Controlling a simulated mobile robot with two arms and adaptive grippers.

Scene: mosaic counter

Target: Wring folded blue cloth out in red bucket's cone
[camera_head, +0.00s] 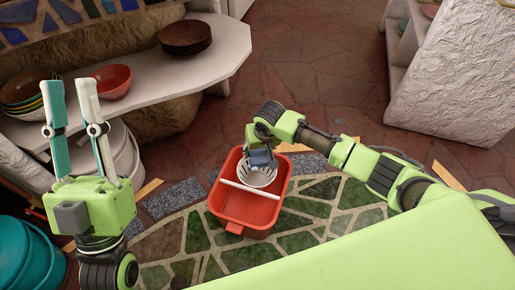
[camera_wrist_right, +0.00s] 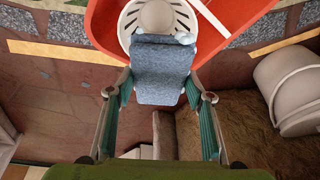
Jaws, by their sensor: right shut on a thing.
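The red bucket (camera_head: 244,212) stands on the mosaic floor near the middle of the head view. A white bar crosses it, and its white slotted cone (camera_head: 258,178) sits in the far end. My right gripper (camera_wrist_right: 158,82) is shut on the folded blue cloth (camera_wrist_right: 160,70), with one finger on each side. In the head view the cloth (camera_head: 262,157) is at the cone's far rim; whether it touches the cone is unclear. The cone (camera_wrist_right: 132,18) is partly hidden by the cloth in the wrist view. My left gripper (camera_head: 67,95) points up, open and empty.
A white counter (camera_head: 150,75) with red and dark bowls is at upper left. White buckets (camera_head: 122,150) stand below it, and teal tubs (camera_head: 25,250) at lower left. A white shelf unit (camera_head: 450,70) is at upper right. Floor beyond the bucket is clear.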

